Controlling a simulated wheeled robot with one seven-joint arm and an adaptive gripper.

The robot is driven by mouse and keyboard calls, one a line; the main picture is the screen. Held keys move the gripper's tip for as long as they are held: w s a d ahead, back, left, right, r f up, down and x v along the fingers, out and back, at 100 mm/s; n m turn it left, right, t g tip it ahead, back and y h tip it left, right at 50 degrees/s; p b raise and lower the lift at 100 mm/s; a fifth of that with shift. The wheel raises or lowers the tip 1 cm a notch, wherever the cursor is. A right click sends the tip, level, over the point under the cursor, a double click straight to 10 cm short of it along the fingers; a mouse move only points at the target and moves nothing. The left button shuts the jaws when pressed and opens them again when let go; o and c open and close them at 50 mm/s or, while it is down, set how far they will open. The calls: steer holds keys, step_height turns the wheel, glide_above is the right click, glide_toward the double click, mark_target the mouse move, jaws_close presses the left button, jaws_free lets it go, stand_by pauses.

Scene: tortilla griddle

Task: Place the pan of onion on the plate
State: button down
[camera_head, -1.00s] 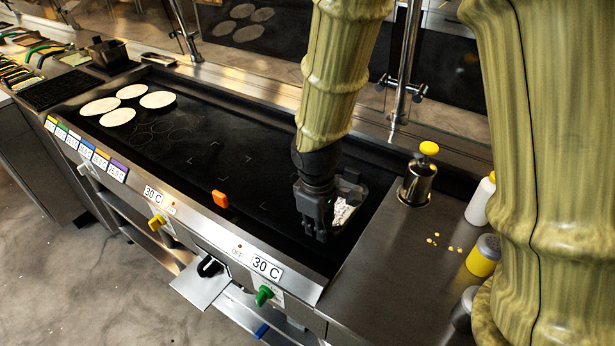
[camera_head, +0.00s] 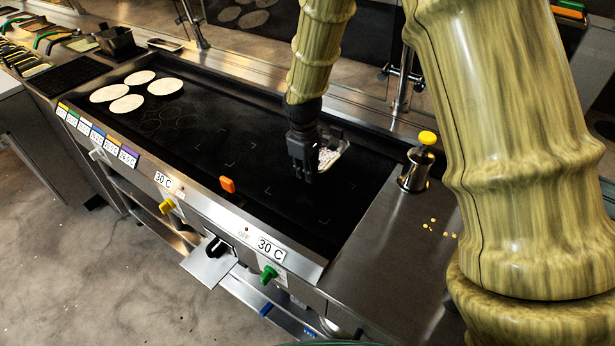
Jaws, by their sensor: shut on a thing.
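The pan of onion (camera_head: 329,157) is a small metal pan with whitish chopped contents, over the right part of the black griddle plate (camera_head: 225,150). My gripper (camera_head: 304,174) is shut on the pan at its left side and hides part of it. I cannot tell whether the pan touches the plate or is held just above it. Thin corner marks show on the plate around and in front of my gripper.
Several pale tortillas (camera_head: 139,92) lie at the plate's left end. An orange block (camera_head: 227,184) sits on the front edge. A metal canister with a yellow knob (camera_head: 416,168) stands on the right counter near yellow crumbs. A steel post (camera_head: 407,60) rises behind the griddle.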

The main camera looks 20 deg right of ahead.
steer(key=shift+s+f, duration=0.2)
steer(key=shift+f+p, duration=0.4)
step_height(320, 180, down, 2)
steer(key=shift+w+f+p, duration=0.1)
steer(key=shift+w+p, duration=0.05)
steer(key=shift+p, duration=0.2)
steer(key=c, duration=1.5)
jaws_free()
steer(key=shift+o, duration=0.2)
step_height(320, 180, up, 12)
steer(key=b, duration=0.3)
steer(key=shift+s+a, duration=0.35)
steer(key=shift+s, duration=0.05)
